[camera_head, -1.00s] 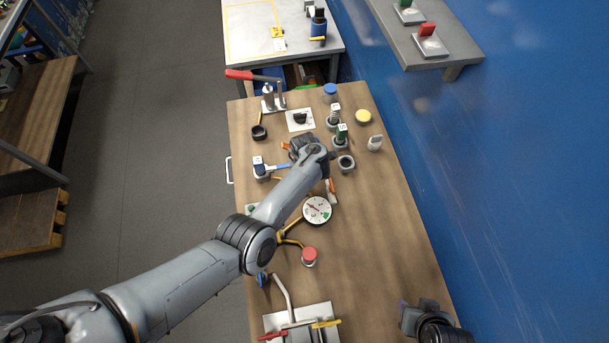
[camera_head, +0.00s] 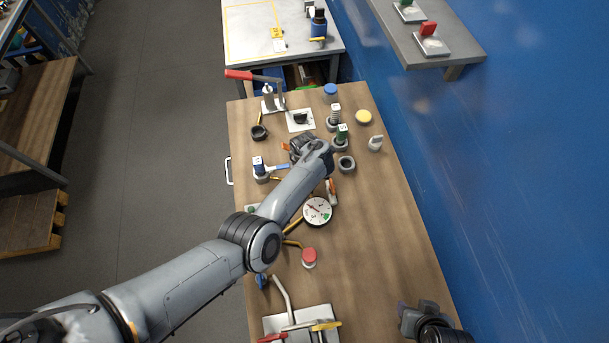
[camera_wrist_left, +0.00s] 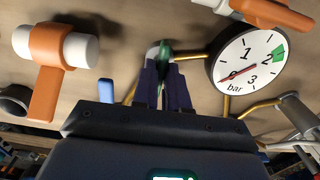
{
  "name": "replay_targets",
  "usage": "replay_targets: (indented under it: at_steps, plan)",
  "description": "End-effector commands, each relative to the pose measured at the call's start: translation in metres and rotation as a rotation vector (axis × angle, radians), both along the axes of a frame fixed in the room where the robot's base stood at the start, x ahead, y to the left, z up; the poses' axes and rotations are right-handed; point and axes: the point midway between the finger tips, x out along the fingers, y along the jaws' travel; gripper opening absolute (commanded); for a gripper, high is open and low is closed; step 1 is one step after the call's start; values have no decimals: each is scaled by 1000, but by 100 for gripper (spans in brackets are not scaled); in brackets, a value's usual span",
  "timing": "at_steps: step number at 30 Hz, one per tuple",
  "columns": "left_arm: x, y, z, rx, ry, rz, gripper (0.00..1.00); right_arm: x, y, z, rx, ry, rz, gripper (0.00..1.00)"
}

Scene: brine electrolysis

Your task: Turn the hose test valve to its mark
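A small green part (camera_wrist_left: 165,55) with a pale end beside it, possibly the hose test valve, sits at the fingertips of my left gripper (camera_wrist_left: 165,75) in the left wrist view. The two dark fingers are close together around it; whether they grip it is unclear. In the head view my left forearm hides this spot. A round white gauge (camera_head: 317,210) is beside it, joined by a brass pipe in the wrist view (camera_wrist_left: 248,58). Its red needle points low left, away from the green mark near 2. My right gripper (camera_head: 420,312) is low right over the bench, its fingers unclear.
An orange clamp on a white cylinder (camera_wrist_left: 62,48) and a blue handle (camera_wrist_left: 106,90) are left of the fingers. A red-capped part (camera_head: 309,257), a green-topped part (camera_head: 341,135) and a red lever press (camera_head: 268,98) stand on the bench. Bench right of the gauge is clear.

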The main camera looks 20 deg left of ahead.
Motion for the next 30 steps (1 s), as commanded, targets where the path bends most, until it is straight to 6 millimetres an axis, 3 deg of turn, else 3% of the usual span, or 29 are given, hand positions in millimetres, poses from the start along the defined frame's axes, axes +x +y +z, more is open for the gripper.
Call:
replay_targets:
  at_steps: [1,4,16,30]
  plan:
    - [0,0,0,0,0,0,21,0,0,0,-1,0,1,43]
    - [0,0,0,0,0,-1,36,0,-1,0,-3,1,2,43]
    - [0,0,7,1,-1,-1,36,0,-2,3,-10,1,6,43]
    - [1,0,80,1,-3,0,36,0,-1,28,-3,1,2,43]
